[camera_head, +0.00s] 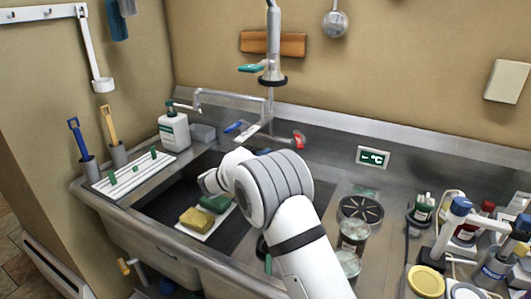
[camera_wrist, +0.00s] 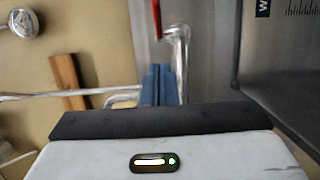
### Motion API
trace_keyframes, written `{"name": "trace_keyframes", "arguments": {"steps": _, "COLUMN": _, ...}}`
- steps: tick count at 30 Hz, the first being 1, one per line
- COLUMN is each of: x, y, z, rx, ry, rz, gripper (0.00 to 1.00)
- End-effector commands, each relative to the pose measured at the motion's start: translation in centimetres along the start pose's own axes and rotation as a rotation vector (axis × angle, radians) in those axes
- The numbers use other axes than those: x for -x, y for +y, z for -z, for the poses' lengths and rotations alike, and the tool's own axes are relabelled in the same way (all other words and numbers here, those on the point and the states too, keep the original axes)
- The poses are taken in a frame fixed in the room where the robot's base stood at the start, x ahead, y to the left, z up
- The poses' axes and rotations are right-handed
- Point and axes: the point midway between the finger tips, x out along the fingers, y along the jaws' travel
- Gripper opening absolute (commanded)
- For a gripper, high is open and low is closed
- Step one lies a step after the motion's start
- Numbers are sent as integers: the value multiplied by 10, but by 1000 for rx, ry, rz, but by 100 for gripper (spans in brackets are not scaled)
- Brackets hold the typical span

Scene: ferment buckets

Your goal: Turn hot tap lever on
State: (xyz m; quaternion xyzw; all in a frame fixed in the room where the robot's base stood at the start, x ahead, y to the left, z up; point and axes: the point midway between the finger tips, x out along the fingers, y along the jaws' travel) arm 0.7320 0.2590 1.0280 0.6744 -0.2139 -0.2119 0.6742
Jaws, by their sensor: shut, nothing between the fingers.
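The red hot tap lever (camera_head: 298,140) sits at the right end of the chrome mixer tap (camera_head: 255,131) on the sink's back ledge. It also shows as a thin red bar (camera_wrist: 156,18) at the top of the wrist view. A blue lever (camera_head: 235,127) is on the tap's left side. My gripper (camera_wrist: 158,68) is shut and empty, its blue fingers together. The fingertips point toward the red lever, with a gap between them in the picture; I cannot tell the depth. In the head view my arm hides most of the gripper.
A spray hose (camera_head: 273,60) hangs above the tap. The sink basin (camera_head: 160,207) holds a tray with sponges. A white soap bottle (camera_head: 174,130) stands left of the tap. Jars and bottles crowd the counter at right, including a yellow-lidded jar (camera_head: 426,280).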

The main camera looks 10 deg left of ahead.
Motion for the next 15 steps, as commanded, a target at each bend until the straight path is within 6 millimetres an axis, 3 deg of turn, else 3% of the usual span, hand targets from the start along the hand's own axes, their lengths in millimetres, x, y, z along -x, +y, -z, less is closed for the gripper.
{"name": "trace_keyframes", "arguments": {"steps": 9, "x": -70, "y": 2, "z": -1, "rx": 2, "ry": -2, "rz": 2, "gripper": 0}}
{"name": "trace_keyframes", "arguments": {"steps": 15, "x": -89, "y": 1, "z": -22, "rx": 2, "ry": -1, "rz": 3, "gripper": 0}}
